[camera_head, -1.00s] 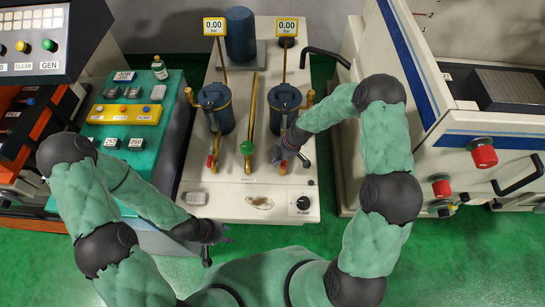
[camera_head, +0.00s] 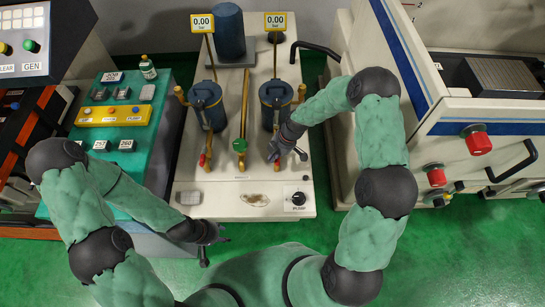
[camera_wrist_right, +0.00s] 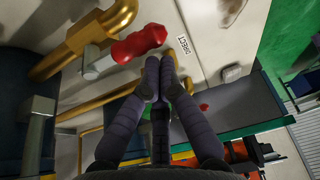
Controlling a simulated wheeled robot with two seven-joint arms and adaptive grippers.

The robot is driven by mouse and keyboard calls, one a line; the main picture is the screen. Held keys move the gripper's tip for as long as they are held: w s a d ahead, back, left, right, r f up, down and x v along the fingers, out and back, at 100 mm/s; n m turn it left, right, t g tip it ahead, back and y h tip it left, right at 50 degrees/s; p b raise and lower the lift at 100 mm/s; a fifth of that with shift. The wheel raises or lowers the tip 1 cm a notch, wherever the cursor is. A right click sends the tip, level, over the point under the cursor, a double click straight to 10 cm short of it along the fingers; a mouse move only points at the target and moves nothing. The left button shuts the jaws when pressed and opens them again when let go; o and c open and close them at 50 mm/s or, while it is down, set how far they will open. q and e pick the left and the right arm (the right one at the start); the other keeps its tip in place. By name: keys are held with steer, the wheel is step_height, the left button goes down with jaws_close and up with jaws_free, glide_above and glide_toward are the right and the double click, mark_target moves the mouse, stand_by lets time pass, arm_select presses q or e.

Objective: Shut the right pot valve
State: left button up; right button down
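The right pot (camera_head: 274,101) is a dark blue vessel on the cream console. In the right wrist view, a red valve handle (camera_wrist_right: 138,44) sticks out from a brass pipe (camera_wrist_right: 88,38). My right gripper (camera_wrist_right: 159,66) has its fingertips close together just beside and below the handle in that picture, with nothing visible between them. In the head view, my right gripper (camera_head: 286,154) is in front of the right pot and covers most of its valve. My left gripper (camera_head: 218,232) hangs at the console's front left edge, its fingers too small to judge.
The left pot (camera_head: 207,102) has its own red valve (camera_head: 203,159). A green valve (camera_head: 239,145) stands between the pots. Two gauges (camera_head: 275,21) (camera_head: 202,23) rise behind. A pump knob (camera_head: 298,198) is at the front right. A machine with red buttons (camera_head: 477,142) stands to the right.

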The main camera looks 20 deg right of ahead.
arm_select(q)
steer(key=shift+f+b, duration=0.55)
steer(key=shift+f, duration=0.05)
arm_select(e)
steer(key=shift+s+d+n, duration=0.1)
steer(key=shift+d+n, duration=0.2)
steer(key=shift+n, duration=0.2)
